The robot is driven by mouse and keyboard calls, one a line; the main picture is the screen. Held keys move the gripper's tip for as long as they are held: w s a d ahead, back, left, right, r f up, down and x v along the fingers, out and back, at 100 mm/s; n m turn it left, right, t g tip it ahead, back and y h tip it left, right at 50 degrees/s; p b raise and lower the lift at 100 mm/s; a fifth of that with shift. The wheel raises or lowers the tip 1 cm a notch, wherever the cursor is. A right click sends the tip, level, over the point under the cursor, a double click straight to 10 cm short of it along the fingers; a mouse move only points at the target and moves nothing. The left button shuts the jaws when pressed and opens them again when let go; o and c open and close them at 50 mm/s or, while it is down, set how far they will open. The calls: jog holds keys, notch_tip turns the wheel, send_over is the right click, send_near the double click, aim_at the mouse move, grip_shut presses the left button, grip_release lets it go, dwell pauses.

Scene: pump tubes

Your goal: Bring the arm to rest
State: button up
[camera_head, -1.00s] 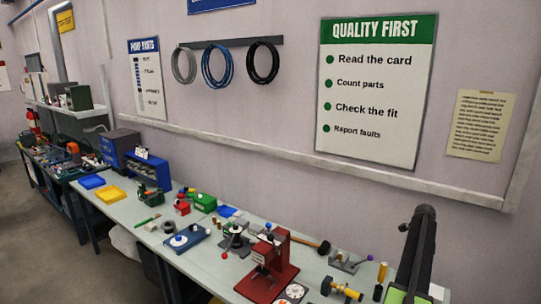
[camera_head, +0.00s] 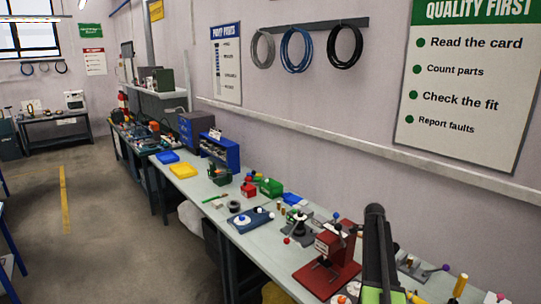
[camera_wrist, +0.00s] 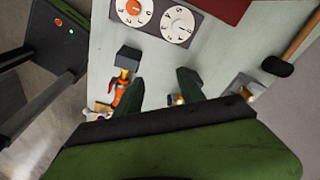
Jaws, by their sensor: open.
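In the wrist view my gripper (camera_wrist: 160,88) is open, its two dark green fingers spread with nothing held between them. The fingers point over the pale workbench top (camera_wrist: 92,65). In the head view my green and black arm (camera_head: 380,265) stands up at the lower middle, in front of the bench; its jaws cannot be made out there.
A red press (camera_head: 334,256) stands close to the left of my arm. The dial panel (camera_wrist: 157,20) and an orange-red tool (camera_wrist: 122,92) lie near the fingers. A blue bin rack (camera_head: 220,152) and yellow tray (camera_head: 183,170) are farther along. Open floor (camera_head: 110,220) lies left.

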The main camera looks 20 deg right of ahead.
jog(key=w+a+f+n+b, duration=0.1)
jog(key=a+f+n+b, duration=0.15)
jog(key=a, duration=0.85)
jog(key=w+a+f+n+b, duration=0.15)
jog(key=a+n, duration=0.25)
jog(key=a, duration=0.7)
jog(key=w+a+f+n+b, duration=0.1)
jog(key=a+f+n, duration=0.15)
jog(key=a, duration=0.75)
jog(key=s+a+f+n+t+y+b, duration=0.1)
jog(key=s+a+f+n+b, duration=0.1)
jog(key=s+a+n, duration=1)
jog(key=shift+s+a+n, duration=0.15)
jog(key=shift+a+n, duration=1.85)
jog(key=shift+a, duration=0.05)
